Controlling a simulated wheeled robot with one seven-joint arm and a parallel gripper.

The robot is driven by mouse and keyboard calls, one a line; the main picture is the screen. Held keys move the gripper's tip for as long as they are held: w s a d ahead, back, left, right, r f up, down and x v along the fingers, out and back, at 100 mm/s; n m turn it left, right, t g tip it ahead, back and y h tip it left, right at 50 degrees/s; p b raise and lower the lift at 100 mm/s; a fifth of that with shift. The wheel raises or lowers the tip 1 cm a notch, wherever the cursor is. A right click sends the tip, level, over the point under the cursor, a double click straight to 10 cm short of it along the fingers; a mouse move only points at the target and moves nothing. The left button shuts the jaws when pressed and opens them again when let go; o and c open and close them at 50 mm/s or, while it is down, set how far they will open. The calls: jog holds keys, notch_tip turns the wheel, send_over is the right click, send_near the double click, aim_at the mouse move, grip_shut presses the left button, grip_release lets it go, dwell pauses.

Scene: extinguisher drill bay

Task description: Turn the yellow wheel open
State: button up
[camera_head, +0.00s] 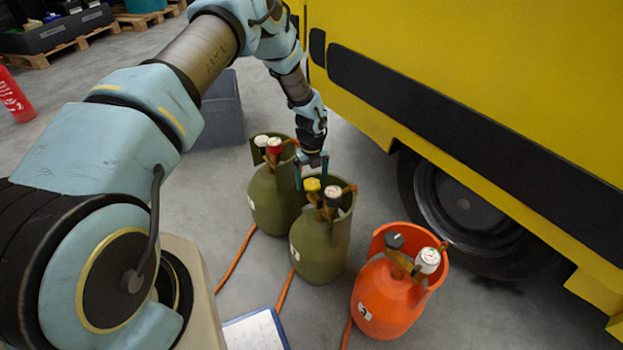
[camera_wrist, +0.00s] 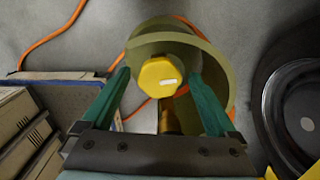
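The yellow wheel (camera_head: 311,184) sits on top of the middle green gas cylinder (camera_head: 318,248). In the wrist view the yellow wheel (camera_wrist: 160,76) is a faceted knob with a white mark, inside the cylinder's round collar (camera_wrist: 223,75). My gripper (camera_head: 312,172) is above this cylinder, pointing down. In the wrist view its two green fingers (camera_wrist: 160,90) are spread on either side of the wheel, with gaps between them and it. I cannot tell whether the fingertips are at the wheel's height.
A green cylinder with a red knob (camera_head: 272,205) stands behind, and an orange cylinder (camera_head: 385,298) in front to the right. A yellow vehicle (camera_head: 480,60) with a black wheel (camera_head: 460,205) borders the right. Orange hoses (camera_head: 236,260) run over the floor. A grey box (camera_head: 218,110) stands behind.

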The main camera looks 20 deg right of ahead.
jog(key=c, duration=1.3)
